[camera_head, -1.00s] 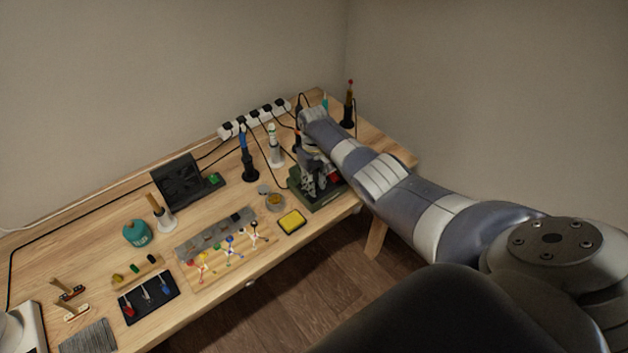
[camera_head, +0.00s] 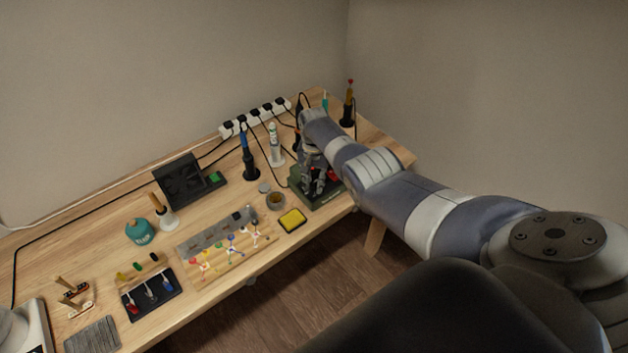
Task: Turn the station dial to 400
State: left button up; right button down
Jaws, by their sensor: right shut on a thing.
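The soldering station (camera_head: 318,203) is a dark green box near the right end of the wooden bench. My right gripper (camera_head: 317,190) points down at the station's front and top, its fingers close together. It is shut on what seems to be the station dial, but the fingers hide the dial and any scale or number. A bit of red shows on the station beside the fingers. My left gripper is not in view.
A yellow sponge (camera_head: 292,220) and a small round tin (camera_head: 275,200) lie just left of the station. A black iron stand (camera_head: 250,166) and a white tube (camera_head: 275,143) stand behind. A power strip (camera_head: 256,117) runs along the wall. The bench's front edge is close to the station.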

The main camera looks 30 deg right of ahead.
aim_at(314, 184)
jog(key=shift+w+r+m, duration=0.15)
jog(key=shift+w+m, duration=0.05)
jog(key=shift+m, duration=1)
jog(key=c, duration=1.4)
grip_release()
jog(key=shift+o, duration=0.4)
jog(key=shift+s, duration=0.1)
notch_tip(314, 184, up, 12)
